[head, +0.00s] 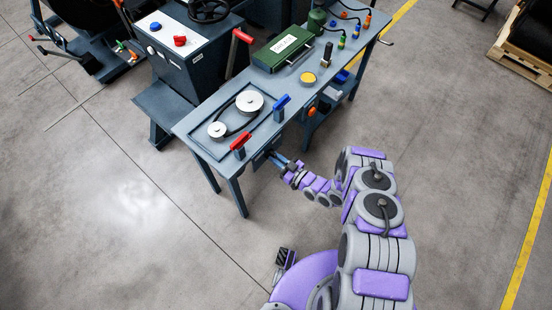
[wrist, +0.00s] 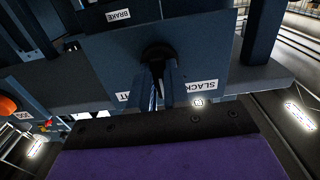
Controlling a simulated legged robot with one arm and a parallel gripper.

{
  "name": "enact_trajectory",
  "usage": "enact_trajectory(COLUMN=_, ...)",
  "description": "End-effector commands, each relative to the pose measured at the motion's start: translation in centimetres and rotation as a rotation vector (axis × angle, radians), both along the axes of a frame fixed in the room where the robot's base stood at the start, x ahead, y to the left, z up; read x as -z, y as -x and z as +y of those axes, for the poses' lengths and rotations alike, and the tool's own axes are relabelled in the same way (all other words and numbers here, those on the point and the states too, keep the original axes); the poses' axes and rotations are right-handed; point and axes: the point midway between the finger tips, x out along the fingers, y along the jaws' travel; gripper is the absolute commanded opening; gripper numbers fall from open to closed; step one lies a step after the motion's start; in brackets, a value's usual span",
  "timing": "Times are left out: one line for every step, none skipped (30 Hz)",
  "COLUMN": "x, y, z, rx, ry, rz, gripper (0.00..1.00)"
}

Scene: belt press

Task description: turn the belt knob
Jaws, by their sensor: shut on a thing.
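The belt knob (wrist: 157,52) is a dark round knob on a blue-grey panel (wrist: 205,60) in the wrist view. Labels reading SLACK (wrist: 198,87) and one partly hidden, ending in T (wrist: 124,97), flank it on the panel. My gripper (wrist: 156,72) reaches up to the knob and is shut on it; the fingers hide its lower part. In the head view my gripper (head: 277,160) is at the panel under the table's front edge, and the knob itself is too small to make out.
The table (head: 187,127) carries a belt on two pale pulleys (head: 250,102), a red handle (head: 240,142), a blue handle (head: 281,103) and a green box (head: 283,48). A BRAKE label (wrist: 118,15) and an orange button (wrist: 8,105) are near the knob. The floor in front is clear.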

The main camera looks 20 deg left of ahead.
Motion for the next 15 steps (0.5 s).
enact_trajectory(x=0.15, y=-0.11, z=-0.28, rx=0.007, ry=0.020, rz=-0.038, gripper=0.00)
enact_trajectory(x=0.15, y=-0.09, z=-0.29, rx=0.007, ry=0.031, rz=-0.064, gripper=0.00)
enact_trajectory(x=0.15, y=-0.07, z=-0.28, rx=0.007, ry=0.045, rz=-0.099, gripper=0.00)
enact_trajectory(x=0.15, y=-0.06, z=-0.28, rx=0.007, ry=0.056, rz=-0.125, gripper=0.00)
enact_trajectory(x=0.16, y=-0.04, z=-0.28, rx=0.007, ry=0.067, rz=-0.152, gripper=0.00)
enact_trajectory(x=0.16, y=-0.02, z=-0.28, rx=0.006, ry=0.081, rz=-0.186, gripper=0.00)
enact_trajectory(x=0.17, y=0.00, z=-0.27, rx=0.006, ry=0.093, rz=-0.213, gripper=0.00)
enact_trajectory(x=0.16, y=0.01, z=-0.27, rx=0.006, ry=0.104, rz=-0.238, gripper=0.00)
enact_trajectory(x=0.17, y=0.03, z=-0.26, rx=0.006, ry=0.118, rz=-0.274, gripper=0.00)
enact_trajectory(x=0.18, y=0.05, z=-0.26, rx=0.006, ry=0.129, rz=-0.299, gripper=0.00)
enact_trajectory(x=0.18, y=0.07, z=-0.26, rx=0.006, ry=0.139, rz=-0.324, gripper=0.00)
enact_trajectory(x=0.19, y=0.09, z=-0.25, rx=0.004, ry=0.153, rz=-0.358, gripper=0.00)
enact_trajectory(x=0.19, y=0.10, z=-0.25, rx=0.004, ry=0.164, rz=-0.383, gripper=0.00)
enact_trajectory(x=0.21, y=0.13, z=-0.25, rx=0.004, ry=0.173, rz=-0.407, gripper=0.00)
enact_trajectory(x=0.21, y=0.14, z=-0.24, rx=0.004, ry=0.186, rz=-0.438, gripper=0.00)
